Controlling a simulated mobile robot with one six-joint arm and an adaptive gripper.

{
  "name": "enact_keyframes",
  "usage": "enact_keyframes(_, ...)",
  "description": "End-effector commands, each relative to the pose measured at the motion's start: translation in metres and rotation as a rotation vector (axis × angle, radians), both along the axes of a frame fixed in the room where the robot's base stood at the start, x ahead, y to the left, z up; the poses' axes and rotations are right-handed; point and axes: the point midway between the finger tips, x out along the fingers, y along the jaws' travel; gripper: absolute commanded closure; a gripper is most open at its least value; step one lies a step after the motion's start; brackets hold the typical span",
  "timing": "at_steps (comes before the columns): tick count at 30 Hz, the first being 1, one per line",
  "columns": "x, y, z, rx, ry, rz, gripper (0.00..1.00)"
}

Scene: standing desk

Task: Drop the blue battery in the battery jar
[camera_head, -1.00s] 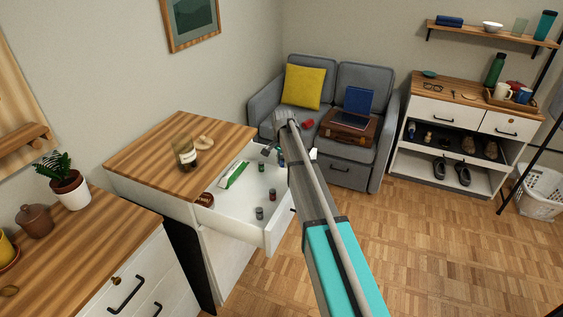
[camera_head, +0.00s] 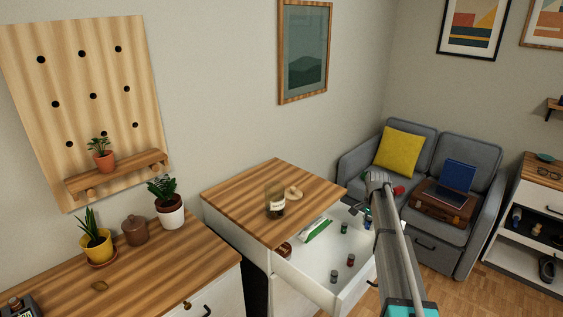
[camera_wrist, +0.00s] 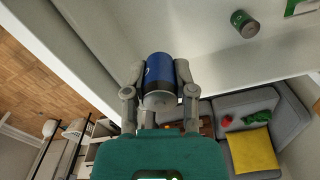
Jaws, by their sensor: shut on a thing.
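My gripper (camera_wrist: 158,78) is shut on a blue battery (camera_wrist: 158,68), with one finger on each side of it. The battery's silver end faces the wrist camera. In the head view the gripper is mostly hidden behind my arm, near the right side of the open drawer. The battery jar (camera_head: 275,206) is a clear jar with a pale label and dark contents. It stands upright on the wooden desktop (camera_head: 243,201), left of my arm and apart from my gripper.
The open white drawer (camera_head: 318,284) holds several small batteries and a green-and-white box (camera_head: 319,230). A green battery (camera_wrist: 244,24) shows in the wrist view. A pale object (camera_head: 294,193) lies beside the jar. A grey sofa (camera_head: 440,232) stands behind my arm.

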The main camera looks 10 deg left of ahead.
Motion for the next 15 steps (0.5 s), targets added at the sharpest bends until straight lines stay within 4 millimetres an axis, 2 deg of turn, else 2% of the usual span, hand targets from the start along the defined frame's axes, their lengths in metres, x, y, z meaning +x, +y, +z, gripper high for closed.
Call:
enact_keyframes(1, 0.000, 0.000, 0.015, 0.000, 0.000, 0.000, 1.00)
enact_keyframes(15, 0.000, 0.000, 0.091, 0.000, 0.000, 0.000, 1.00)
